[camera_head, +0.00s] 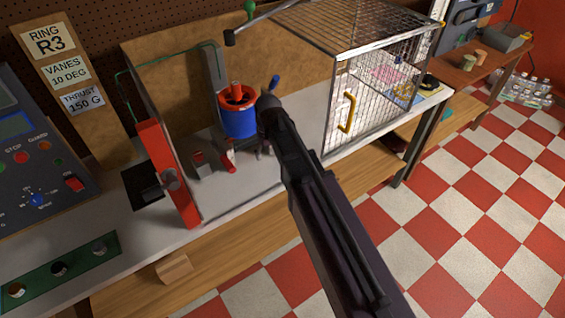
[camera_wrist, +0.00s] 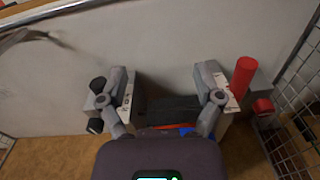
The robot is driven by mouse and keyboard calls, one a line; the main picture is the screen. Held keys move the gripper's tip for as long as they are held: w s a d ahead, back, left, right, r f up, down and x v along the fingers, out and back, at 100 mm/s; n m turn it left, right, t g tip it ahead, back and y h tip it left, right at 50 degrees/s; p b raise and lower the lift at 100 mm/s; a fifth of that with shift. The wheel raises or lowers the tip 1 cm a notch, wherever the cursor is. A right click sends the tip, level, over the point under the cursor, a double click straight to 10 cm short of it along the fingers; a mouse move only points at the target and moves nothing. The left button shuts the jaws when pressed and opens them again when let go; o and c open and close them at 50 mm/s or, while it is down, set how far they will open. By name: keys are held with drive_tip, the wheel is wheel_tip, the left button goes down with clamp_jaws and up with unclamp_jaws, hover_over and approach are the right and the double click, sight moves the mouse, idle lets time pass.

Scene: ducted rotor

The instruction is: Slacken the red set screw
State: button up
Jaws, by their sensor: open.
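A ducted rotor with a blue body (camera_head: 239,122) and a red rim stands on the grey bench. Small red parts (camera_head: 230,156) sit low beside it; I cannot tell which one is the set screw. In the wrist view a red cylinder (camera_wrist: 243,77) and a smaller red knob (camera_wrist: 262,106) show just right of my right finger. My gripper (camera_wrist: 162,105) is open, its two fingers apart with a dark bar visible between them. A strip of red and blue shows low between the fingers, partly hidden by my gripper body. In the head view my arm hides the gripper's surroundings.
A wire cage (camera_head: 376,80) stands right of the rotor, with a yellow handle (camera_head: 347,112). A red upright panel (camera_head: 167,175) stands to the left. A control console (camera_head: 35,140) and a green holed strip (camera_head: 62,268) are farther left.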

drive_tip(key=shift+m, duration=0.5)
drive_tip(key=d, duration=0.1)
drive_tip(key=s+d+f, duration=0.1)
drive_tip(key=d, duration=0.1)
drive_tip(key=s+d+b, duration=0.1)
drive_tip(key=shift+d+f, duration=0.25)
drive_tip(key=s+d+m, duration=0.4)
drive_tip(key=s+d, duration=0.5)
drive_tip(key=d, duration=0.5)
drive_tip(key=shift+s+d, duration=0.35)
